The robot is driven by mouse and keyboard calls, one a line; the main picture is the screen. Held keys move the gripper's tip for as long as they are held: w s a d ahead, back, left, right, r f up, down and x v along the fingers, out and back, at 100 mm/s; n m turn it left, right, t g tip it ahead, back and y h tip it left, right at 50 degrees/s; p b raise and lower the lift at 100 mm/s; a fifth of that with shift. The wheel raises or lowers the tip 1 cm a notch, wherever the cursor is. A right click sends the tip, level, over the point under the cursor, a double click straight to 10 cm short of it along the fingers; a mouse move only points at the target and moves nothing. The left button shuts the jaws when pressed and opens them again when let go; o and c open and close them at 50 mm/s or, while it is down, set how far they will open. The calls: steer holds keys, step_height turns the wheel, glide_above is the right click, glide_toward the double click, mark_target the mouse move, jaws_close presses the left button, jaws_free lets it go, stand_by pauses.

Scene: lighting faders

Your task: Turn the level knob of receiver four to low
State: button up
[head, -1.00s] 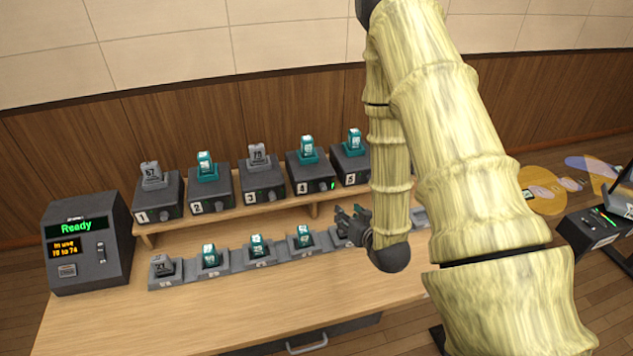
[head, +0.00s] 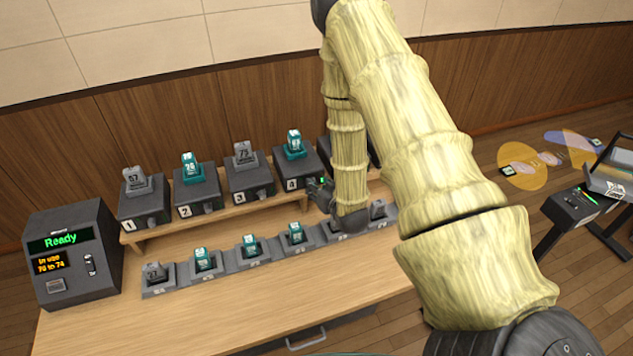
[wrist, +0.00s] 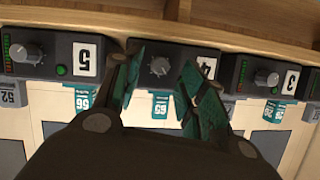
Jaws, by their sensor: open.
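Receiver four (head: 290,170) is a dark box with a "4" label on the wooden shelf, with a teal-based pack (head: 294,145) on top. In the wrist view, which is upside down, its grey level knob (wrist: 160,67) shows on the front face beside the partly covered "4" label. My gripper (wrist: 160,85) is open, with its teal finger pads on either side of the knob. I cannot tell whether they touch it. In the head view my gripper (head: 319,190) is at the right front of receiver four and hides the knob.
Receivers one (head: 142,208), two (head: 196,188) and three (head: 250,178) stand to the left; receiver five (wrist: 45,55) is adjacent. A row of docked packs (head: 250,245) lies in front of the shelf. A console (head: 75,265) reading "Ready" stands at left. The front tabletop is clear.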

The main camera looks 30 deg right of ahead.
steer(key=shift+x, duration=1.05)
steer(key=shift+c, duration=0.5)
jaws_close()
steer(key=shift+w+a+f+n+t+h+b, duration=0.15)
steer(key=shift+n+h+b, duration=1.25)
steer(key=shift+n+b, duration=1.4)
steer(key=shift+s+a+f+n+t+h+b, duration=0.1)
steer(key=shift+a+f+n+t+h+b, duration=0.15)
steer(key=shift+n+h+b, duration=2.35)
steer(key=shift+w+a+f+n+t+h+b, duration=0.15)
steer(key=shift+n+b, duration=1.75)
steer(key=shift+b, duration=2.1)
steer(key=shift+s, duration=0.1)
